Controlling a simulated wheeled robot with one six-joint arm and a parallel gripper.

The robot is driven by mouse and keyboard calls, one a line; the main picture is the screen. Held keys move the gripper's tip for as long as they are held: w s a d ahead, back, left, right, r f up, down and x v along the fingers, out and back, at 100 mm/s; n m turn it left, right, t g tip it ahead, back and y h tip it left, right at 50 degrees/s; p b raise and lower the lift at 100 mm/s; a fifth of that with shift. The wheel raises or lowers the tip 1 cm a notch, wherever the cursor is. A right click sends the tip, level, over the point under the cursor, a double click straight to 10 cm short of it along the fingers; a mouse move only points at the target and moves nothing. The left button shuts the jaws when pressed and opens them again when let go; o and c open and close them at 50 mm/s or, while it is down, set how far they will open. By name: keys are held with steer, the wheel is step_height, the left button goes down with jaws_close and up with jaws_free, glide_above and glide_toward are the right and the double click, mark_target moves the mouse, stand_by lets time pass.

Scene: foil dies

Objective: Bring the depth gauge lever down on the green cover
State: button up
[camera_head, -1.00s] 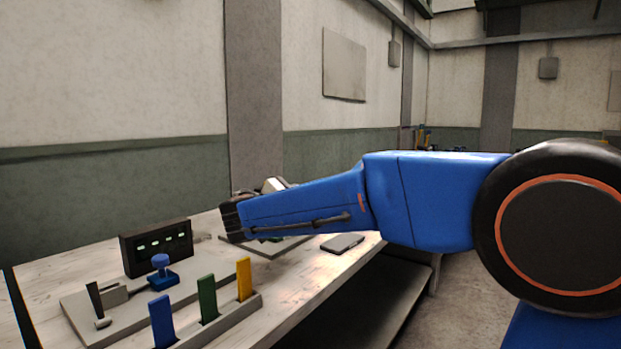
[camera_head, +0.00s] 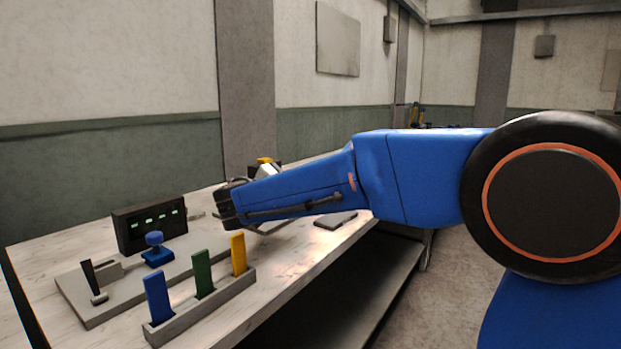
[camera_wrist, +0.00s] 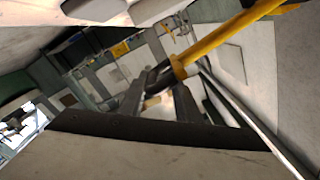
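A green upright piece (camera_head: 203,274) stands in a grey rack (camera_head: 205,308), between a blue and a yellow one. I cannot tell whether it is the green cover; no other green cover shows. My gripper (camera_wrist: 160,90) is mostly hidden in the head view behind my blue arm, over the table's far part. In the wrist view its two dark fingers stand around a pale patch and a dark rounded part. A yellow bar (camera_wrist: 225,38) runs from beside the fingertips to the upper right. I cannot tell whether it is the depth gauge lever or is gripped.
A black box with green lights (camera_head: 149,228) and a blue knob (camera_head: 155,238) stand left on the table (camera_head: 275,262). A small black lever (camera_head: 90,272) sits on a grey plate. A dark flat piece (camera_head: 335,220) lies near the right edge.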

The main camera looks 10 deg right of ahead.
steer(key=v, duration=1.2)
steer(key=shift+w+d, duration=0.1)
stand_by(0.4)
